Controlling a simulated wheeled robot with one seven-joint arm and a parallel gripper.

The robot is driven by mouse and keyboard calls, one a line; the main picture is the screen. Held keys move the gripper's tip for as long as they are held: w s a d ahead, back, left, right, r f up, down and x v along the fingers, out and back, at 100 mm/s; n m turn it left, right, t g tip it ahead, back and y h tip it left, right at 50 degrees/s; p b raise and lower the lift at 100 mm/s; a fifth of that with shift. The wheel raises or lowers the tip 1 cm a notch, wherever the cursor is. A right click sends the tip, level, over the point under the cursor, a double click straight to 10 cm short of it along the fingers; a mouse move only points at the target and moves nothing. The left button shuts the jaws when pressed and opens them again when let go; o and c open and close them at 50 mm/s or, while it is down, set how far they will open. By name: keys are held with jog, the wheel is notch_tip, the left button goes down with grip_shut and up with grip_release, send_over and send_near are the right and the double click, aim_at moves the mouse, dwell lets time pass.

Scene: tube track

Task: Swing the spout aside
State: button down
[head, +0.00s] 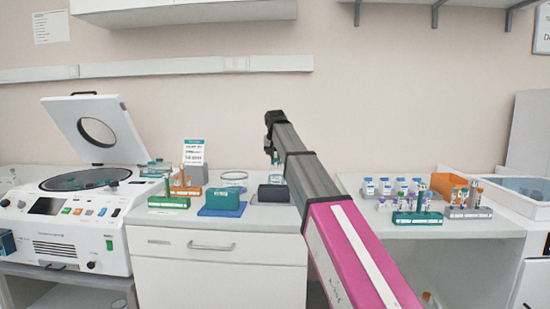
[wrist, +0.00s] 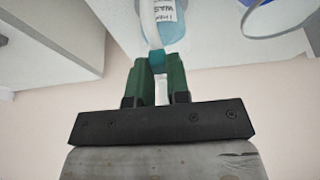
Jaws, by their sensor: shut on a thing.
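In the wrist view, a bottle (wrist: 172,32) with a light blue body and a white printed label is at the top centre. Its pale white spout (wrist: 150,27) runs down along the bottle's left side to my fingers. My gripper (wrist: 160,67) has green fingers, shut on the spout, with a pale piece showing between them. In the head view, my gripper (head: 273,152) is small and partly hidden at the far end of my arm, above the counter. The bottle is mostly hidden behind my arm there.
A centrifuge (head: 75,215) with its lid up stands at the left. Tube racks, a teal box (head: 224,199) and a dark grey block (head: 272,193) are on the counter (head: 250,218). Racks and an orange bin (head: 452,184) are on the right.

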jog(key=w+d+n+g+y, duration=0.1)
jog(key=w+d+n+y, duration=0.2)
jog(key=d+n, duration=0.4)
jog(key=shift+w+n+g+y, duration=0.3)
jog(key=shift+n+g, duration=0.1)
jog(key=shift+n, duration=1.4)
jog(key=shift+d, duration=0.1)
jog(key=c, duration=1.1)
grip_release()
jog(key=v, duration=1.1)
